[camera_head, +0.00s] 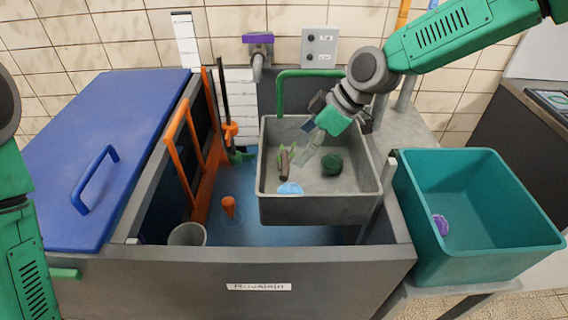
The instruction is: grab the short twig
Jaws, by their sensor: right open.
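The short twig (284,164) is a small brown piece lying in the grey tray (318,208), with a bit of green against it. My right gripper (304,158) reaches down into the tray from the upper right. Its fingers are spread and sit just right of the twig, apart from it as far as I can tell. Nothing shows between the fingers. My left arm is at the left edge of the view, and its gripper is not seen.
In the tray lie a dark green round clump (332,165) and a light blue piece (290,188). A teal bin (480,215) with a purple object (441,224) stands at right. Orange rails (182,150) and a blue lid (100,150) are at left.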

